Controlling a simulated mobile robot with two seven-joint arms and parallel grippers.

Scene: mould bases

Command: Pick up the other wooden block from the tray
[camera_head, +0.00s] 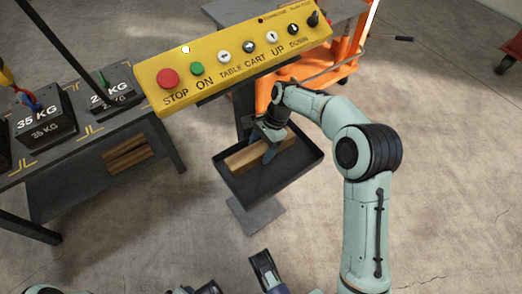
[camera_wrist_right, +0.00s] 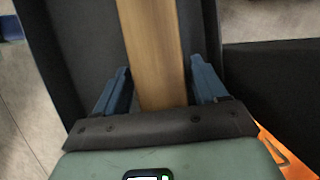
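A dark tray (camera_head: 290,172) stands in the middle of the head view. A long light-brown wooden block (camera_head: 243,160) lies in it, partly hidden by my right gripper (camera_head: 269,153). The right wrist view shows the wooden block (camera_wrist_right: 155,50) running between the two blue fingers of my right gripper (camera_wrist_right: 160,78). The fingers are apart on either side of the block, with narrow gaps showing near their bases. I cannot tell whether the fingertips touch it.
A yellow control panel (camera_head: 235,60) with buttons lies above the tray in the picture. An orange cart frame (camera_head: 345,65) stands behind my right arm. At left, a dark table (camera_head: 75,145) carries weights, with wooden pieces (camera_head: 128,155) below.

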